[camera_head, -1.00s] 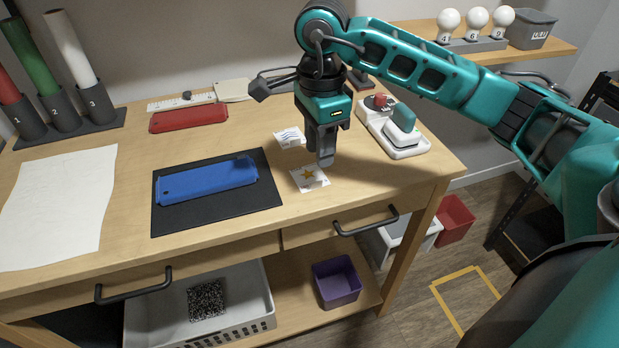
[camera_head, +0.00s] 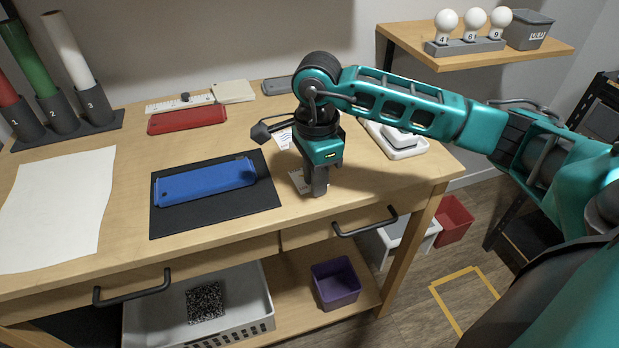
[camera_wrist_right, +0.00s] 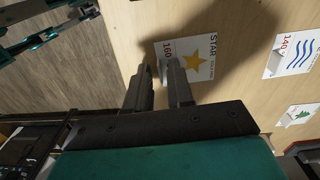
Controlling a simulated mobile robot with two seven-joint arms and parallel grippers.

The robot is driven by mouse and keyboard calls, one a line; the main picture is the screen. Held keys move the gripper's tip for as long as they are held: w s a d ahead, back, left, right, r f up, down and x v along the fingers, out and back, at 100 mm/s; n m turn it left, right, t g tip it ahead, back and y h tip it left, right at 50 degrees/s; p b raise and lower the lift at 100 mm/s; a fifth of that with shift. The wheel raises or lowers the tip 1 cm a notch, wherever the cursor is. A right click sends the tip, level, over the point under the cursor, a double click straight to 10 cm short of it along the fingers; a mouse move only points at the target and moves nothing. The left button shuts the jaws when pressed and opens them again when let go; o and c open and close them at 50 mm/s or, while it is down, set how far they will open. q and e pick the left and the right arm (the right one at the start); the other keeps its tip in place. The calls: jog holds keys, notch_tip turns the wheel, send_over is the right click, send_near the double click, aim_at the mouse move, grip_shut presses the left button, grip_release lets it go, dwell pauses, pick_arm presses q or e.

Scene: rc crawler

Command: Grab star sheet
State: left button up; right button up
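The star sheet (camera_wrist_right: 200,64), a small white card with a gold star and "STAR 160", lies on the tabletop with a raised folded edge. In the head view the star sheet (camera_head: 298,182) is mostly hidden behind my right gripper (camera_head: 317,190). The right gripper points down at the card. In the right wrist view its two fingers (camera_wrist_right: 158,82) are apart, with the right-hand finger overlapping the card's raised edge. I see no grip on it. My left gripper is not identifiable in view.
A wave sheet (camera_wrist_right: 296,52) and a card with a green print (camera_wrist_right: 299,119) lie nearby. A blue case (camera_head: 205,182) rests on a black mat (camera_head: 215,222) to the left. A white device (camera_head: 407,148) stands to the right. The table's front edge is close.

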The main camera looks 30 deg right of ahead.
grip_shut()
jog(key=shift+r, duration=0.1)
